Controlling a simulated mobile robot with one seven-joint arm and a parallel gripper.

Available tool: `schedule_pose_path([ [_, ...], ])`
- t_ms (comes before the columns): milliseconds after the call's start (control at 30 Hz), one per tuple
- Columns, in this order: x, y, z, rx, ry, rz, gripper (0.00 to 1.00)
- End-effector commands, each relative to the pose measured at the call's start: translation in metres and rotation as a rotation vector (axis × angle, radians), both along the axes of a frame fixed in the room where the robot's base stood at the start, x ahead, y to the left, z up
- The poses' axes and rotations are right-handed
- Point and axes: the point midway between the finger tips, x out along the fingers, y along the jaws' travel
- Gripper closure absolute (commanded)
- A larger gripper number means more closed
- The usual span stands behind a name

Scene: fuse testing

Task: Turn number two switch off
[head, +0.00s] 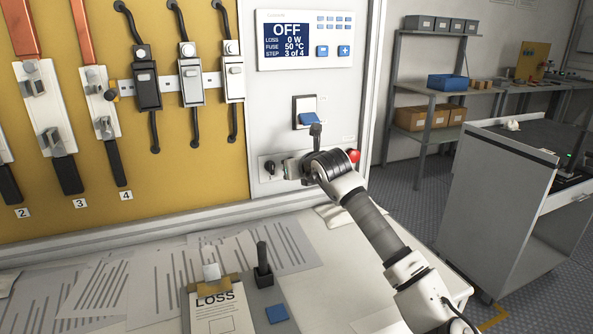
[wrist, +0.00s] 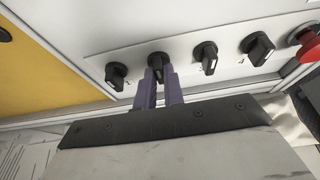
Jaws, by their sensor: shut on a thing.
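A row of several black rotary switches sits on a light panel strip in the wrist view. The leftmost switch (wrist: 116,76) is free, and the second switch from the left (wrist: 158,62) is between my gripper's two purple fingers (wrist: 159,78). The third switch (wrist: 205,56) and the rightmost switch (wrist: 258,48) stand clear to the right. In the head view my gripper (head: 290,168) is at the lower panel and hides most of the row; only the leftmost switch shows beside it. The held switch's pointer is partly covered by the fingers.
A red button (wrist: 305,44) is right of the switches. Above them are a blue rocker (head: 307,119) and a display (head: 303,40) reading OFF, 0 W. The bench below holds papers, a LOSS clipboard (head: 216,312) and a black-handled block (head: 263,279).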

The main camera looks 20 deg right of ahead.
Motion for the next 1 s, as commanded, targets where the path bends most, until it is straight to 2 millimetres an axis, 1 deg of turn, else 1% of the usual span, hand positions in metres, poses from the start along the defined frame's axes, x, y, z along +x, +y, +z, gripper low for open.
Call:
schedule_pose_path([
  [367, 0.000, 0.000, -0.001, -0.007, 0.002, 0.001, 1.00],
  [400, 0.000, 0.000, 0.000, -0.007, 0.002, 0.001, 0.88],
  [533, 0.000, 0.000, 0.000, -0.007, 0.002, 0.001, 0.70],
  [567, 0.000, 0.000, 0.000, -0.006, 0.002, 0.000, 0.68],
  [867, -0.002, 0.000, 0.000, -0.005, 0.001, 0.000, 0.68],
  [967, -0.009, -0.001, 0.003, -0.006, -0.001, -0.001, 0.68],
  [1000, -0.014, -0.001, 0.005, -0.005, -0.002, 0.000, 0.68],
])
